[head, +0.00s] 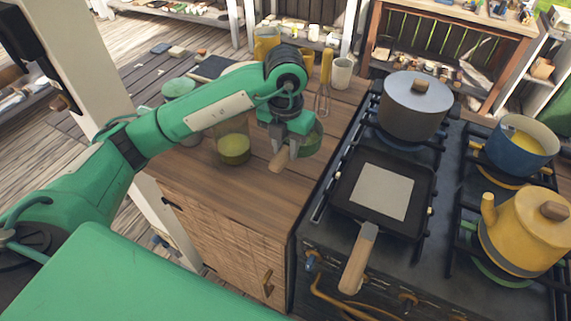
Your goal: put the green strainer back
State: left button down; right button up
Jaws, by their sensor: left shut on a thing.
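My left arm reaches in from the left over the wooden counter. My left gripper (287,143) points down and is shut on the green strainer (311,140). The strainer's wooden handle (279,161) sticks out below the jaws towards the front. Its green bowl lies just right of the gripper and is partly hidden by it. I cannot tell whether the strainer touches the counter. My right gripper is not in view.
A glass jar with yellow-green contents (234,150) stands close left of the gripper. A whisk (324,85) and white mug (342,73) are behind. The stove to the right holds a square pan (382,191), grey pot (414,105), blue pot (521,147) and yellow kettle (526,230). The front counter (235,200) is clear.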

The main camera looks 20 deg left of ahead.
pick_arm(q)
notch_tip(320, 180, down, 3)
jog(key=shift+r, duration=0.2)
notch_tip(320, 180, down, 4)
jog(key=shift+f+p, duration=0.1)
jog(key=shift+p, duration=0.45)
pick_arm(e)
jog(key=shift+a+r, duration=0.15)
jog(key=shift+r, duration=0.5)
pick_arm(q)
jog(key=shift+f, duration=0.2)
jog(key=c, duration=1.1)
grip_release()
jog(key=shift+c, duration=0.2)
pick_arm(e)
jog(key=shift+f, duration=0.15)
pick_arm(q)
jog(key=shift+r, duration=0.2)
